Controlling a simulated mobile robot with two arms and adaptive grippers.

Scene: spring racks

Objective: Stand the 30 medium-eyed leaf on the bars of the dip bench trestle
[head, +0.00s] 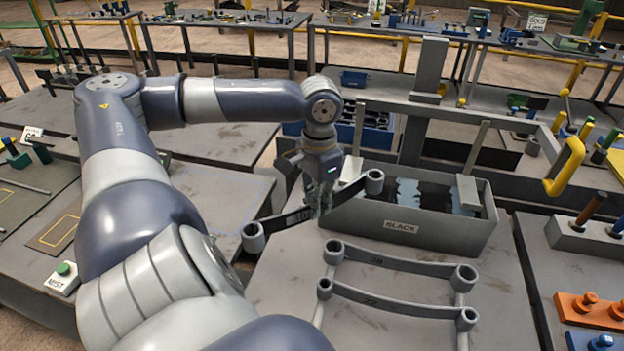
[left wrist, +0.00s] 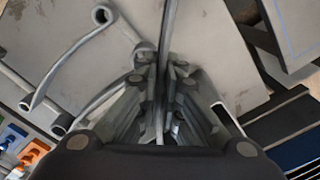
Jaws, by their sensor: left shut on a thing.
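The leaf marked 30 (head: 297,217) is a dark curved strip with a round grey eye at each end. My left gripper (head: 322,200) is shut on its middle and holds it in the air, tilted, with its right end higher in the head view. In the left wrist view the leaf (left wrist: 168,45) runs between the fingers (left wrist: 160,95). The trestle bars (head: 463,325) are pale grey rods at the front. Two leaves stand across them: one that seems marked 28 (head: 395,262) and one that seems marked 22 (head: 390,306). My right gripper is out of view.
A grey tank labelled BLACK (head: 440,235) with dark liquid stands just behind the held leaf. A blue crate (head: 375,135) is behind it. An orange block (head: 590,310) and a yellow handle (head: 568,170) are at the right. A green button box (head: 63,275) is at the left.

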